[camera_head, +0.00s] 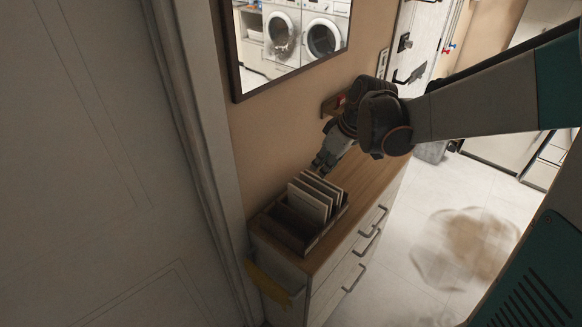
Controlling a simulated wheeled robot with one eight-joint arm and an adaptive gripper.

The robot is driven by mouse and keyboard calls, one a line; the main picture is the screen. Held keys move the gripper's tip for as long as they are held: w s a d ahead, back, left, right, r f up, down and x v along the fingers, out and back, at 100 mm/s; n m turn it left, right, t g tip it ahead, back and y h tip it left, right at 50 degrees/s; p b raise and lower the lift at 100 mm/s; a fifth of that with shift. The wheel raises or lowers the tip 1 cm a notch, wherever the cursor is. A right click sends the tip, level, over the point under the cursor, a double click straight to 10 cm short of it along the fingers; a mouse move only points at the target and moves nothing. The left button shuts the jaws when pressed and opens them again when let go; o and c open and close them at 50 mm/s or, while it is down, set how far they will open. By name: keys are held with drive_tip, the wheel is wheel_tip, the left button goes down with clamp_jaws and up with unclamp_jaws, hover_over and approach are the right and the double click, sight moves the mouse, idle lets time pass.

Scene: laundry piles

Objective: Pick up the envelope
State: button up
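Several pale upright envelopes (309,205) stand in a dark wooden holder (284,227) on top of a narrow cabinet. They fill the back right part of the holder, and its front left part looks empty. My gripper (322,165) is above and just behind the envelopes, pointing down and left. Its fingertips are small and dark here, and I cannot tell how far apart they are. Nothing shows held in it. My arm comes in from the right and hides part of the cabinet's far end.
The cabinet (378,185) has drawers with handles facing right. A mirror (288,45) hangs on the wall above it. A small wooden item with red on it (334,103) is behind my wrist. A yellow cloth (268,287) hangs at the cabinet's near end. A brown stain (466,247) marks the open floor.

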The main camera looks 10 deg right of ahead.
drive_tip(key=b, duration=0.2)
hover_over(306, 194)
drive_tip(key=s+d, duration=0.1)
drive_tip(key=f, duration=0.7)
drive_tip(key=shift+s+d+f, duration=0.15)
drive_tip(key=shift+d+f, duration=0.05)
drive_tip(key=shift+f, duration=0.2)
drive_tip(key=shift+s+b+x, duration=0.15)
drive_tip(key=shift+b+x, duration=0.2)
drive_tip(key=shift+x, duration=1)
drive_tip(key=shift+s+b+x, duration=0.15)
drive_tip(key=shift+b+x, duration=0.15)
drive_tip(key=shift+x, duration=1)
drive_tip(key=shift+s+d, duration=0.1)
drive_tip(key=shift+d, duration=0.05)
drive_tip(key=shift+f+b, duration=0.3)
drive_tip(key=shift+f, duration=0.05)
clamp_jaws()
drive_tip(key=shift+r, duration=0.15)
